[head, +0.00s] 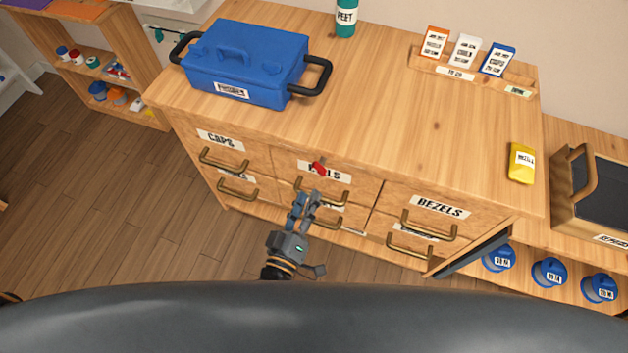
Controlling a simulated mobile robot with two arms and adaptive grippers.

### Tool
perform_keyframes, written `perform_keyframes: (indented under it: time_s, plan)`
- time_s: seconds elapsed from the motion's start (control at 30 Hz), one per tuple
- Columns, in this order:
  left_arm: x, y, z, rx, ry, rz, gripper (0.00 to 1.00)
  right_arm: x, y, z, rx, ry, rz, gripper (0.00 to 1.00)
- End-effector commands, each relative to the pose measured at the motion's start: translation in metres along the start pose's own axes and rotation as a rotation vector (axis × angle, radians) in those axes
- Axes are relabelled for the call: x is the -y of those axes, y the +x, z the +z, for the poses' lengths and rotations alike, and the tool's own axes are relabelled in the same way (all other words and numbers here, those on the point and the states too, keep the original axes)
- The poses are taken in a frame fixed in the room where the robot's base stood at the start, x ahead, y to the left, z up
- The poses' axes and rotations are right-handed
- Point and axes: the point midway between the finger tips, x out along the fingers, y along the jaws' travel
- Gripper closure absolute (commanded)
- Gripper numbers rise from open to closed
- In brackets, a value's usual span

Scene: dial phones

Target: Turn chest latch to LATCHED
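The chest (400,120) is a wooden drawer unit with labelled drawers and brass handles. A small red latch (319,168) is on its front, at the top middle drawer, and partly covers that drawer's label. The latch looks tilted; no LATCHED marking can be read. My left gripper (309,195) is just below the latch, in front of the middle drawer handles. Its two grey fingers point up toward the latch, with a narrow gap between them and nothing visible held. They appear apart from the latch. My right gripper is not in view.
A blue toolbox (247,62) with black handles, a green bottle (346,18), a card rack (470,73) and a yellow box (521,162) stand on top. A dark slanted panel (474,251) juts out at the right front. Blue spools (549,271) sit on a low shelf. The left floor is clear.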

Motion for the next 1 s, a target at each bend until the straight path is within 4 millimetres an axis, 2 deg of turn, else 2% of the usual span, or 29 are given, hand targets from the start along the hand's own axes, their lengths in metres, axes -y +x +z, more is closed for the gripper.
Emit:
perform_keyframes:
  time_s: [0.1,0.23,0.87,0.97,1.0]
  plan:
    - [0.000,-0.018,0.000,0.001,0.001,0.000,0.66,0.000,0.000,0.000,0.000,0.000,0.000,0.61]
    - [-0.001,-0.027,0.000,-0.001,0.000,0.001,0.66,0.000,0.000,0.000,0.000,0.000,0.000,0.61]
    - [0.001,-0.029,0.001,0.001,0.002,0.000,0.66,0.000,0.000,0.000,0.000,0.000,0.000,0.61]
    - [0.013,-0.030,0.012,0.037,0.030,-0.022,0.66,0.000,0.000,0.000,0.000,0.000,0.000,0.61]
    - [0.024,-0.032,0.020,0.065,0.055,-0.040,0.66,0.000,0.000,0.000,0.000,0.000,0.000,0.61]
